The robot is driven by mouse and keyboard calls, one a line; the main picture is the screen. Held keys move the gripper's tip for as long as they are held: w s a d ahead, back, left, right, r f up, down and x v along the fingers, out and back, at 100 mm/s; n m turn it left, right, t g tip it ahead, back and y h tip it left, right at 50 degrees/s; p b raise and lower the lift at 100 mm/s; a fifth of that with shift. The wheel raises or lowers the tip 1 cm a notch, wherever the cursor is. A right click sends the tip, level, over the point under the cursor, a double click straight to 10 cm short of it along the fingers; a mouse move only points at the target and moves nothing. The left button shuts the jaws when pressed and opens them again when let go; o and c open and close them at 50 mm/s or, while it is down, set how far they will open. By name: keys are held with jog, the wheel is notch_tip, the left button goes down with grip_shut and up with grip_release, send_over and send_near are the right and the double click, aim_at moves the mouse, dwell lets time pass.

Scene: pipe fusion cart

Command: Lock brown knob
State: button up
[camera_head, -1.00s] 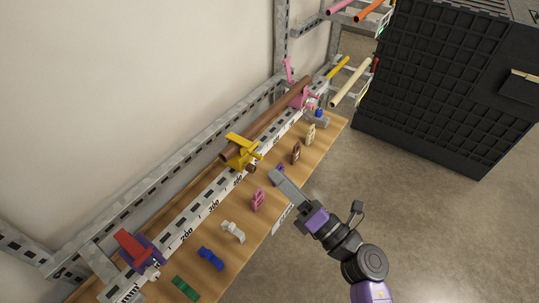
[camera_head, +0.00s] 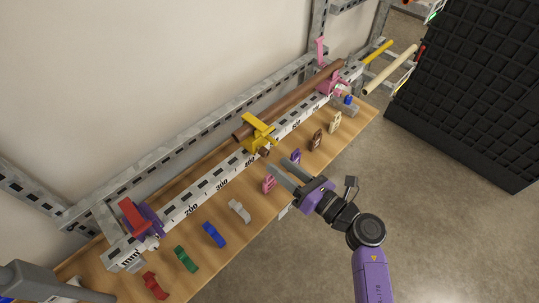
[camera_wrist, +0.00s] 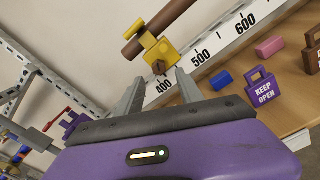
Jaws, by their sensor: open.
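The brown knob (camera_head: 264,153) sits on the front of the yellow clamp (camera_head: 256,130), which holds the brown pipe (camera_head: 290,103) over the white ruler rail. In the wrist view the small dark brown knob (camera_wrist: 159,67) shows under the yellow clamp (camera_wrist: 160,50), between my fingertips in the picture. My gripper (camera_head: 271,177) is open and empty, its fingers pointing at the clamp from the front right. The fingers (camera_wrist: 159,78) look apart from the knob. Whether the knob is locked cannot be told.
The wooden shelf carries several coloured lock tags, among them a brown one (camera_head: 316,140), a purple one reading KEEP OPEN (camera_wrist: 263,88) and a pink one (camera_head: 268,184). A red-handled purple clamp (camera_head: 145,218) stands at the left. A black cabinet (camera_head: 470,90) stands right; floor between is clear.

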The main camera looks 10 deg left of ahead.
aim_at(267, 156)
jog(key=shift+x, duration=2.5)
grip_shut()
